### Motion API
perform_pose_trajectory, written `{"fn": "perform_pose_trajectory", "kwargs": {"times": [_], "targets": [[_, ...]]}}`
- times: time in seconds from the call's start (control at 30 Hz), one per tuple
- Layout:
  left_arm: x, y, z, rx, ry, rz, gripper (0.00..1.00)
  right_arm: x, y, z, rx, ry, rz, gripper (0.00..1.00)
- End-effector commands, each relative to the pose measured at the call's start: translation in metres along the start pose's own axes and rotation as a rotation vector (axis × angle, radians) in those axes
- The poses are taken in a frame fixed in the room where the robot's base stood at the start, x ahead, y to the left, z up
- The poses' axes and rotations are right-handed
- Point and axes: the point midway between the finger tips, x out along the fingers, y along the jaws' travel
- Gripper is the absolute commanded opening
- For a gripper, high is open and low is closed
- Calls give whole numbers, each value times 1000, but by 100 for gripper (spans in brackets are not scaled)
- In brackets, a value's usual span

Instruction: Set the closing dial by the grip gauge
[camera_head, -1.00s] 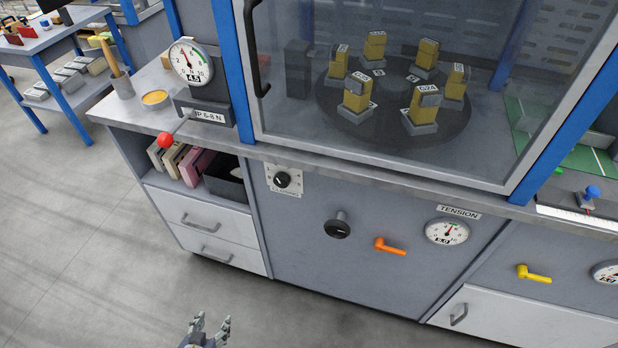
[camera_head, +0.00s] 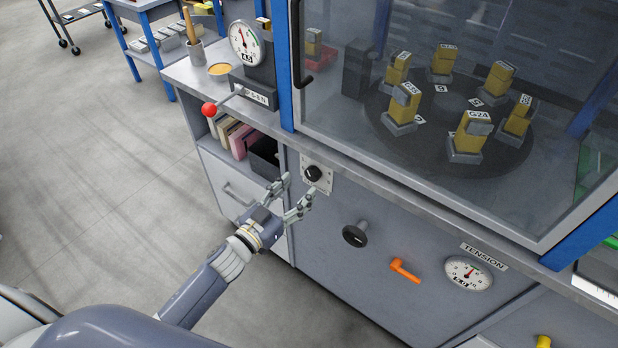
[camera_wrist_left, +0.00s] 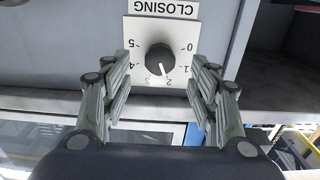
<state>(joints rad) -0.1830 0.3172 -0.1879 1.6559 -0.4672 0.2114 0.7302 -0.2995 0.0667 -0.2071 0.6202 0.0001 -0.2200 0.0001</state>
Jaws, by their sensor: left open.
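The closing dial, a black knob (camera_head: 313,174) on a pale plate, sits on the cabinet front. In the left wrist view the dial (camera_wrist_left: 160,58) appears upside down under a CLOSING label, with numbers 0 to 5, its white mark pointing near 2. My left gripper (camera_head: 297,188) is open just in front of it; in the wrist view its fingers (camera_wrist_left: 160,85) stand either side of the knob, apart from it. The grip gauge (camera_head: 244,42) is a round white dial on the counter with a 4.5 readout; its label ends in 6-8 N. My right gripper is not in view.
A red-ball lever (camera_head: 209,109) juts out below the gauge. A glass case (camera_head: 430,190) holds yellow blocks on a dark turntable. Right of the dial are a black knob (camera_head: 355,235), an orange handle (camera_head: 404,270) and a tension gauge (camera_head: 468,273). The floor at left is clear.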

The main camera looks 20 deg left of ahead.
Motion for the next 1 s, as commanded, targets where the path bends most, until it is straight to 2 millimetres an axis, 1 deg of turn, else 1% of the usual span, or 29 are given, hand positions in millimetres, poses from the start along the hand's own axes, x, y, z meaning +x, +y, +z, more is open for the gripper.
{"fn": "perform_pose_trajectory", "kwargs": {"times": [0.03, 0.1, 0.2, 0.3, 0.5, 0.73, 0.77, 0.8, 0.87, 0.9, 0.93, 1.0], "targets": [[10, -1, -1, 0, 2, -1, 54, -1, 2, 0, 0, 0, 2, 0], [22, 0, -1, -1, 2, 0, 54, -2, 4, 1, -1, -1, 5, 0], [36, 0, 0, 0, 1, -1, 54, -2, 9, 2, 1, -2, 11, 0], [45, 0, 0, -1, 0, -1, 54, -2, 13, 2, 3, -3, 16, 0], [53, 0, 1, 0, -1, 0, 54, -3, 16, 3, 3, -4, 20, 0], [53, 0, 1, 0, -1, 0, 54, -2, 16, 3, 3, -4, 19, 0], [53, 0, 1, 0, -1, 0, 48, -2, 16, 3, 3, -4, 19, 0], [53, 0, 1, 0, -1, 0, 38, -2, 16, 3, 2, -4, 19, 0], [53, 0, 1, 0, -1, 0, 25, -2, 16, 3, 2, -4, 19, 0], [53, 0, 1, 0, -1, -1, 16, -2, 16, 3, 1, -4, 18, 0], [53, 0, 1, 0, -1, 0, 10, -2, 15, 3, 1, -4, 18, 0], [53, 0, 1, 0, -1, 0, 10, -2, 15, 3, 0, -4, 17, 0]]}}
